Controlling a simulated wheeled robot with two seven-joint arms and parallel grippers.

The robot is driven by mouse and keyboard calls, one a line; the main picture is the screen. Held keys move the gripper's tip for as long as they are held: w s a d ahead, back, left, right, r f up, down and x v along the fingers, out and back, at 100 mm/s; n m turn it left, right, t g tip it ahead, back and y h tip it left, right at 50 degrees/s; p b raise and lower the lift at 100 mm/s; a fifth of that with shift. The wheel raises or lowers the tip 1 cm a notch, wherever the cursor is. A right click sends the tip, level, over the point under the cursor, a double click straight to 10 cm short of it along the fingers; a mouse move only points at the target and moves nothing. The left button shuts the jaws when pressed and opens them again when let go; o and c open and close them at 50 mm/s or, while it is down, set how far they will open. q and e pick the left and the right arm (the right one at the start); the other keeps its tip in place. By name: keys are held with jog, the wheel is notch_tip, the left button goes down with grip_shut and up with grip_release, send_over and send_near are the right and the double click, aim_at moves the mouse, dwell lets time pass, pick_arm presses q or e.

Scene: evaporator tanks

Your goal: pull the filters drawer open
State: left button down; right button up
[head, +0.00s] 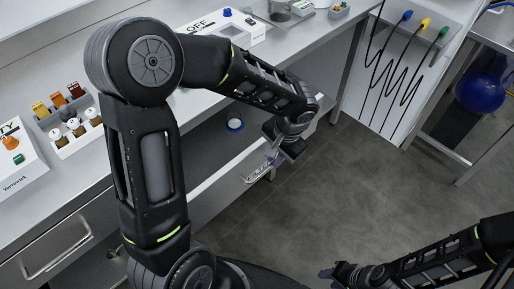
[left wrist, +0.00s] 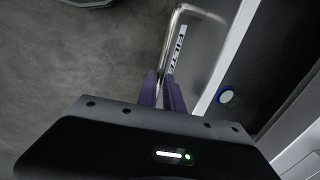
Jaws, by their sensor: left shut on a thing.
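The filters drawer (head: 207,187) is under the bench and stands partly pulled out, with a gap between its front and the bench edge. Its front (left wrist: 208,50) bears a label (left wrist: 179,47), partly hidden in the left wrist view, and a bent metal bar handle (left wrist: 183,10). My left gripper (head: 273,160) is at this handle, and its purple fingers (left wrist: 162,88) are shut on the bar. My left arm hides part of the drawer in the head view. My right gripper (head: 335,272) is low at the bottom, away from the drawer; its jaws are too unclear to read.
A blue and white round item (head: 235,124) lies inside the drawer. Another drawer handle (head: 57,248) is at the lower left. The bench top holds a vial rack (head: 70,122) and a white box (head: 240,32). The grey floor (head: 300,215) before the drawer is clear.

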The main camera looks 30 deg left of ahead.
pick_arm(q)
jog(key=s+d+b, duration=0.2)
jog(key=d, duration=0.5)
jog(key=c, duration=1.5)
grip_release()
jog(key=r, duration=0.2)
jog(key=d+r, duration=0.1)
jog(key=r, duration=0.4)
jog(key=shift+s+d+r, duration=0.2)
jog(key=shift+s+r, duration=0.05)
jog(key=shift+r, duration=0.1)
